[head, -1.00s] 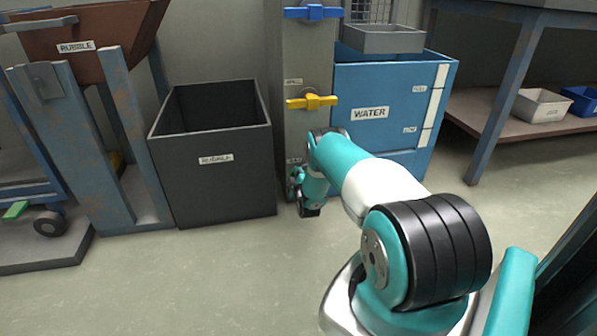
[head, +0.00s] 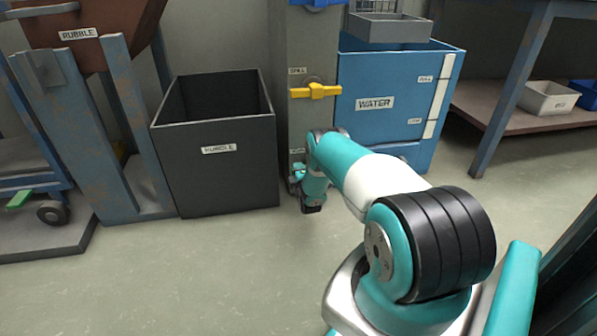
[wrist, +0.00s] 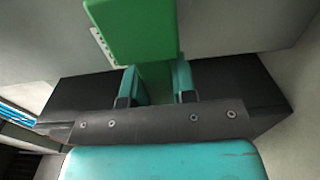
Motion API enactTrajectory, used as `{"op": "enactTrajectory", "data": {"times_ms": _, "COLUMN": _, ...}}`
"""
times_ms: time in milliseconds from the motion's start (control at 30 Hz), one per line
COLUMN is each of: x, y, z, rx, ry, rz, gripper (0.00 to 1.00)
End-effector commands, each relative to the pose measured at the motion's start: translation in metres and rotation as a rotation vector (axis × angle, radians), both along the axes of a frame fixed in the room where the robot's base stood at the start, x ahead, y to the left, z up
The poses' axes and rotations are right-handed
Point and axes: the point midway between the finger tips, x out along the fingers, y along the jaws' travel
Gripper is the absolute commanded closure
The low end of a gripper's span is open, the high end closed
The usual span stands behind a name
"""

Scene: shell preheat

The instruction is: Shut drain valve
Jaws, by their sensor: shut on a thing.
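A green handle (wrist: 143,30) fills the upper middle of the wrist view, and its narrower lower part runs down between my fingers. My gripper (wrist: 155,82) is shut on this green handle, one teal finger on each side. In the head view my gripper (head: 297,174) is low at the foot of the grey column (head: 310,60), largely behind my own wrist. The green handle cannot be made out there. A small label low on the column is partly covered by my arm.
A yellow valve handle (head: 316,91) lies level, higher on the column. The floor (head: 200,275) in front is clear.

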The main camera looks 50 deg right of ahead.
Motion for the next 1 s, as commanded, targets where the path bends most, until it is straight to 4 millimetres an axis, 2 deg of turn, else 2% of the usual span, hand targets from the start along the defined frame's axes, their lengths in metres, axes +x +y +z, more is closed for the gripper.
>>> {"op": "enactTrajectory", "data": {"times_ms": 233, "x": 0.001, "y": 0.0, "z": 0.0, "rx": -0.007, "ry": 0.006, "rz": 0.0, "gripper": 1.0}}
{"op": "enactTrajectory", "data": {"times_ms": 267, "x": 0.001, "y": 0.0, "z": 0.0, "rx": -0.007, "ry": 0.006, "rz": 0.0, "gripper": 0.72}}
{"op": "enactTrajectory", "data": {"times_ms": 367, "x": 0.0, "y": 0.0, "z": 0.0, "rx": -0.006, "ry": 0.006, "rz": 0.0, "gripper": 0.49}}
{"op": "enactTrajectory", "data": {"times_ms": 767, "x": -0.006, "y": 0.004, "z": 0.002, "rx": -0.002, "ry": 0.005, "rz": 0.0, "gripper": 0.49}}
{"op": "enactTrajectory", "data": {"times_ms": 867, "x": -0.019, "y": 0.014, "z": 0.004, "rx": -0.001, "ry": 0.007, "rz": 0.0, "gripper": 0.49}}
{"op": "enactTrajectory", "data": {"times_ms": 1000, "x": -0.045, "y": 0.034, "z": 0.007, "rx": 0.0, "ry": 0.009, "rz": 0.0, "gripper": 0.49}}
